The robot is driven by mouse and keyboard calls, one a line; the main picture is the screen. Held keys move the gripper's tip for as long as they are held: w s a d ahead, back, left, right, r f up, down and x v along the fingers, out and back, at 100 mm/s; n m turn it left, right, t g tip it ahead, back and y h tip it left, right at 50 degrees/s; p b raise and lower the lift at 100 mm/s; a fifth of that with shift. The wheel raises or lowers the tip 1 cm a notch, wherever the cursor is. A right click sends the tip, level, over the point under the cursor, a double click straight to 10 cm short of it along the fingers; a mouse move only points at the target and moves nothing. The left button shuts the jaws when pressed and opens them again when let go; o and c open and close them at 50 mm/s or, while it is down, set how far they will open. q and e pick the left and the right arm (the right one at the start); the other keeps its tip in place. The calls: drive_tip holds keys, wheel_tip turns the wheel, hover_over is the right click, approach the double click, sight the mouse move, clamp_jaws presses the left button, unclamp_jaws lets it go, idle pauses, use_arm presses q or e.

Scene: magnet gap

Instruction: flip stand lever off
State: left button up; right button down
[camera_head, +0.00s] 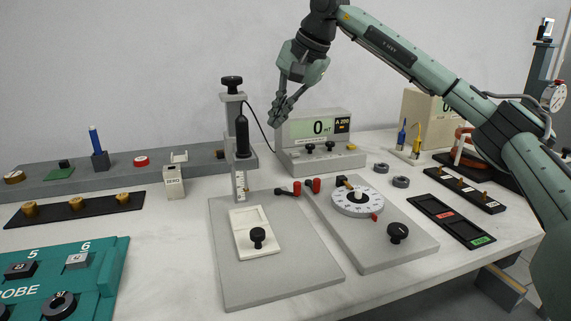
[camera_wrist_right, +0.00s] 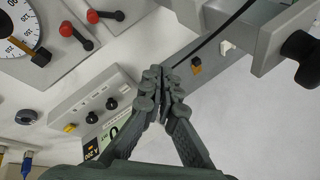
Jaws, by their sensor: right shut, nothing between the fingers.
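Two small black levers with red ends stand at the back of the grey plates. One lever (camera_head: 288,190) is at the back right edge of the left plate (camera_head: 275,260), which carries the upright stand (camera_head: 234,110). The other lever (camera_head: 313,186) is at the back left of the dial plate (camera_head: 375,255). Both red-ended levers also show at the upper left of the right wrist view (camera_wrist_right: 105,16). My right gripper (camera_head: 278,112) is shut and empty, raised in front of the meter and right of the stand. Its closed fingertips show in the right wrist view (camera_wrist_right: 160,85), apart from both levers.
The meter (camera_head: 316,140) reading 0 stands behind the plates. A black probe (camera_head: 242,137) with a cable hangs on the stand. A dial (camera_head: 357,202) and black knob (camera_head: 397,232) sit on the right plate. A teal probe tray (camera_head: 100,270) lies front left.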

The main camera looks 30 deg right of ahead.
use_arm(q)
drive_tip(key=s+d+n+h, duration=0.1)
drive_tip(key=d+n+h, duration=0.1)
drive_tip(key=d, duration=0.7)
drive_tip(key=shift+s+d+t, duration=0.3)
drive_tip(key=shift+s+d, duration=0.1)
use_arm(e)
drive_tip(key=s+f+n+h, duration=0.1)
drive_tip(key=n, duration=0.1)
drive_tip(key=s+d+f+n+g+h, duration=0.1)
drive_tip(key=s+d+f+n+h, duration=0.1)
drive_tip(key=n, duration=0.1)
drive_tip(key=shift+s+d+n+g+h, duration=0.15)
drive_tip(key=shift+s+n+g+h, duration=0.15)
drive_tip(key=shift+g+h, duration=0.1)
drive_tip(key=shift+f, duration=0.1)
